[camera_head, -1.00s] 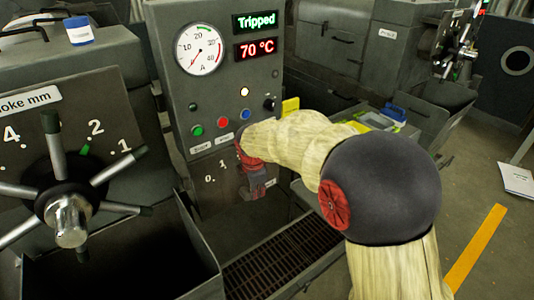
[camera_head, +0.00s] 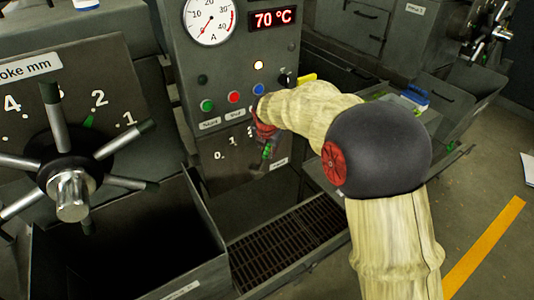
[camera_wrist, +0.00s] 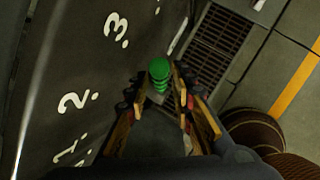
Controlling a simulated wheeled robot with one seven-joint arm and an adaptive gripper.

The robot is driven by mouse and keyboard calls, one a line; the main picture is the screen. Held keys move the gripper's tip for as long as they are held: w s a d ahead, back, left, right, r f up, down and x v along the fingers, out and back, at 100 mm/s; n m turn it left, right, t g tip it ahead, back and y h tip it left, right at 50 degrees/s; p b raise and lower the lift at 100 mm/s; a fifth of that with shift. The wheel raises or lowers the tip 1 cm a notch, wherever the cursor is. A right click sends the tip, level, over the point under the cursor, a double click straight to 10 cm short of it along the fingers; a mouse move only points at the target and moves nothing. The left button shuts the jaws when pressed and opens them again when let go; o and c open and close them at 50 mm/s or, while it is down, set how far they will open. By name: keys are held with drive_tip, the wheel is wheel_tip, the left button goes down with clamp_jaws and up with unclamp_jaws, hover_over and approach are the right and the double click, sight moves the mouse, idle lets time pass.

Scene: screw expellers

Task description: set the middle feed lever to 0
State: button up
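The feed lever has a green knob (camera_head: 266,152), low on the middle machine's front below its buttons. Its scale plate (camera_head: 228,172) shows 0, 1, 2 and a partly covered 3. In the wrist view the green knob (camera_wrist: 159,72) stands near my fingertips, beyond the 3 mark as seen from 1 and 2. My gripper (camera_wrist: 160,84) is open, one finger on each side of the knob, with narrow gaps showing. In the head view my gripper (camera_head: 264,124) is just above the knob, its red part beside the 3. The lever's shaft is mostly hidden.
A spoked handwheel (camera_head: 70,180) on a 1-to-4 scale stands at the left. Coloured buttons (camera_head: 234,97), a 70 °C display (camera_head: 272,19) and a gauge (camera_head: 210,20) sit above the lever. A floor grate (camera_head: 290,235) lies below. A yellow handle (camera_head: 307,79) is near my arm.

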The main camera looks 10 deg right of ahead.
drive_tip(key=x, duration=0.2)
drive_tip(key=shift+w+f+b, duration=0.15)
drive_tip(key=shift+f+b, duration=0.15)
drive_tip(key=c, duration=0.3)
clamp_jaws()
